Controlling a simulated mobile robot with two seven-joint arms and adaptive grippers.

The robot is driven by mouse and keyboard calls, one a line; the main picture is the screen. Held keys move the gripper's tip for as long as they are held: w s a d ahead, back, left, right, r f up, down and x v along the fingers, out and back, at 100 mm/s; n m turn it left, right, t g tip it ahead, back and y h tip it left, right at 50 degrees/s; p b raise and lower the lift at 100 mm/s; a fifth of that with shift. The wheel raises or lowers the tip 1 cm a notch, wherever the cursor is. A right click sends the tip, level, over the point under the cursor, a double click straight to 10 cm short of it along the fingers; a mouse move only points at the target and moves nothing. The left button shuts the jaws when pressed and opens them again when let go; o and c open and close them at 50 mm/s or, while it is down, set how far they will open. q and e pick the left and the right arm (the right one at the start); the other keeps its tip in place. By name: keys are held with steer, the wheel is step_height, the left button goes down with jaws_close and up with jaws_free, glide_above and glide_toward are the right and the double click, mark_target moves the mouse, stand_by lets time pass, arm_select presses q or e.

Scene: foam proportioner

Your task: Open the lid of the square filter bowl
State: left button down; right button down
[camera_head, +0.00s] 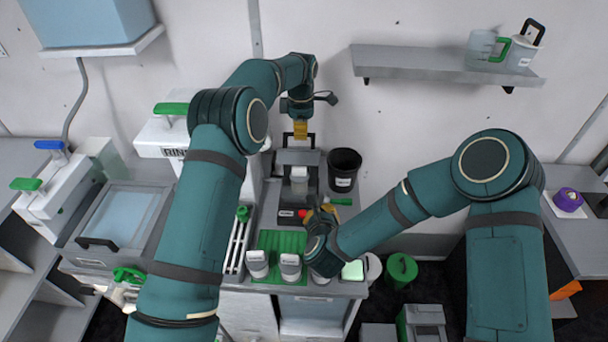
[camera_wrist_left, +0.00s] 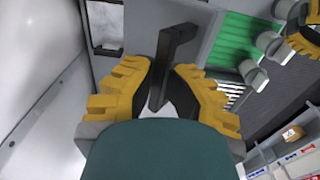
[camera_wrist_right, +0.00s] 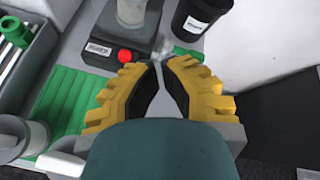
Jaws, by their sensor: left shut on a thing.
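My left gripper (camera_head: 301,131) is at the back of the bench. Its yellow fingers are shut on a black bar handle (camera_wrist_left: 172,58), which stands up between them in the left wrist view. In the head view a black handle loop and a grey panel (camera_head: 297,157) lie just below this gripper. The panel may be the lid of the square filter bowl, but the arm's shadow and distance leave this unclear.
A dark device with a red button (camera_wrist_right: 125,56) carries a clear jar (camera_wrist_right: 130,12). A black cup (camera_head: 344,168) stands to its right. A green mat (camera_head: 280,241) with white containers (camera_head: 290,265) lies in front. A lidded basin (camera_head: 118,218) is at left.

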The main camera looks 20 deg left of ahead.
arm_select(q)
steer(key=shift+f, duration=0.3)
arm_select(e)
steer(key=a+r+m+t, duration=0.1)
steer(key=a+r+m, duration=0.2)
steer(key=a+m, duration=0.25)
steer(key=w+a+f, duration=0.1)
steer(key=w, duration=0.9)
steer(key=shift+w+a, duration=0.3)
steer(key=shift+a, duration=0.05)
steer(key=shift+m, duration=0.25)
arm_select(q)
steer(key=shift+s, duration=0.1)
arm_select(e)
steer(key=shift+w+a+r, duration=0.1)
steer(key=shift+w+r, duration=0.35)
steer(key=shift+r, duration=0.3)
arm_select(q)
steer(key=c, duration=1)
jaws_free()
steer(key=shift+r, duration=0.15)
arm_select(e)
steer(key=shift+f, duration=0.1)
